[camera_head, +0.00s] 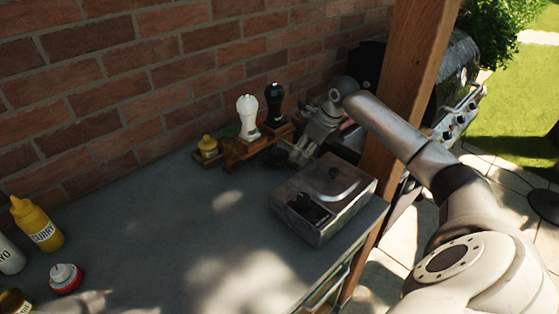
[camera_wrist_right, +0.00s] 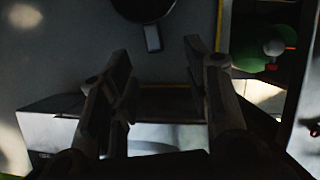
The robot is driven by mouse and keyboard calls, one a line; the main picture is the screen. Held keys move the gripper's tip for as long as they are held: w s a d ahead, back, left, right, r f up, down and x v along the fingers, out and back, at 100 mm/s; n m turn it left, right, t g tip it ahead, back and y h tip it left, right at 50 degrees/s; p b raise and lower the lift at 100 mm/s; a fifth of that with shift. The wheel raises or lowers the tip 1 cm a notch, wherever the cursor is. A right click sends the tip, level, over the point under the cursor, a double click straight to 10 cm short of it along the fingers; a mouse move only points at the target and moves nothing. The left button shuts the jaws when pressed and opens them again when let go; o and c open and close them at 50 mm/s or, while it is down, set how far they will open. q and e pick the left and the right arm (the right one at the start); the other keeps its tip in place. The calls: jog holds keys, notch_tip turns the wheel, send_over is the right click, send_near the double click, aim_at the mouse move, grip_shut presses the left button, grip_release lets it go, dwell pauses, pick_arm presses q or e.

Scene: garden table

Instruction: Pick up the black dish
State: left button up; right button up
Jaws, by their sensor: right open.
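A dark round thing (camera_wrist_right: 143,6), which looks like the black dish, is cut off by the top edge of the right wrist view. A short pale tab sticks out from it toward my fingers. My right gripper (camera_wrist_right: 157,52) is open and empty, its fingertips just short of the tab in that view. In the head view, my right gripper (camera_head: 300,150) points down over the back of the table, behind the metal box. The dish is not clear there; a dark patch beside the gripper may be it. My left gripper is out of view.
A metal box (camera_head: 338,207) stands at the table's right edge. A wooden rack (camera_head: 236,152) with white (camera_head: 248,117) and black (camera_head: 273,103) mills stands left of my gripper. Bottles, including a yellow one (camera_head: 36,224), stand front left. The table's middle (camera_head: 160,215) is clear.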

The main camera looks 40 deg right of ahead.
aim_at(294, 164)
jog(key=shift+w+a+f, duration=0.15)
jog(key=shift+w+f, duration=0.15)
jog(key=shift+f, duration=0.3)
jog(key=p+x, duration=0.1)
jog(key=x, duration=0.1)
jog(key=p+x, duration=0.1)
jog(key=x, duration=0.1)
jog(key=shift+w+a+r, duration=0.1)
jog(key=shift+a, duration=0.25)
jog(key=shift+w+f, duration=0.25)
jog(key=shift+f, duration=0.35)
jog(key=shift+r, duration=0.1)
grip_shut()
